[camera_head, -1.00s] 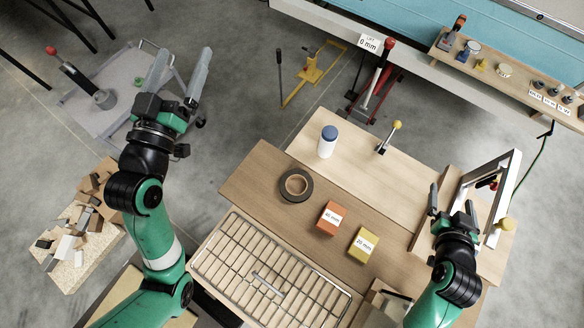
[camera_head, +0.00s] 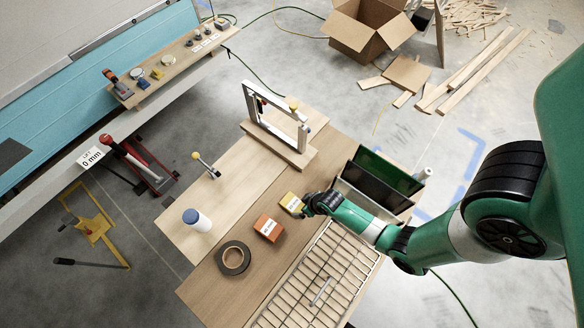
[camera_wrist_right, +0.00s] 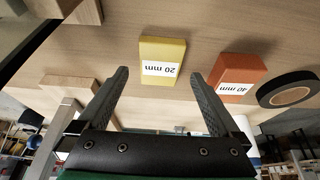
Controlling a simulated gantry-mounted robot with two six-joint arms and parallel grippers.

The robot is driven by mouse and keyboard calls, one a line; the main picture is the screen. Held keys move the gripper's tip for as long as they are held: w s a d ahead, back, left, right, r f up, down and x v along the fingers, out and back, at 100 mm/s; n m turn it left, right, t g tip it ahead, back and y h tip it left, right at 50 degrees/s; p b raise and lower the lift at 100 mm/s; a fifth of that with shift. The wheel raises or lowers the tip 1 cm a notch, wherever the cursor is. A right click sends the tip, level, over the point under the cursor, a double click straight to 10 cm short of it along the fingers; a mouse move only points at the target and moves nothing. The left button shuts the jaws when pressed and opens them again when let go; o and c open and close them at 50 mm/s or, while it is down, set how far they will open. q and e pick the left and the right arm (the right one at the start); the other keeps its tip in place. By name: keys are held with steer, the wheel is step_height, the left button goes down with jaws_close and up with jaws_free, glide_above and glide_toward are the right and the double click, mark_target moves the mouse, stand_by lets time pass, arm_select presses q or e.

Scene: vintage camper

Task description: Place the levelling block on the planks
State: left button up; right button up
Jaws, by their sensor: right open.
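A yellow block (camera_head: 291,203) marked 20 mm and an orange block (camera_head: 268,228) marked 40 mm lie on the wooden worktable. Both show in the right wrist view, the yellow block (camera_wrist_right: 163,60) ahead of the fingertips and roughly centred between them, the orange block (camera_wrist_right: 237,77) to the right. My right gripper (camera_wrist_right: 158,76) is open and empty; in the head view the right gripper (camera_head: 307,204) is close beside the yellow block. I cannot tell if they touch. Long wooden planks (camera_head: 475,70) lie on the floor at the upper right. My left gripper is out of view.
A black tape roll (camera_head: 233,258), a white bottle (camera_head: 197,220) and a slatted rack (camera_head: 320,275) sit around the blocks. A white frame (camera_head: 275,115) stands at the table's far end. A cardboard box (camera_head: 368,27) and a red jack (camera_head: 140,165) are on the floor.

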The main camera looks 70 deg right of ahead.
mark_target(296, 206)
steer(key=shift+w+b+x, duration=0.1)
steer(key=shift+b+x, duration=0.5)
steer(key=shift+x, duration=0.95)
steer(key=shift+w+b+x, duration=0.15)
steer(key=shift+b+x, duration=0.4)
steer(key=shift+x, duration=1)
steer(key=shift+r, duration=0.15)
steer(key=shift+c, duration=0.3)
steer(key=c, duration=1.2)
step_height(296, 206, up, 10)
steer(key=p, duration=0.5)
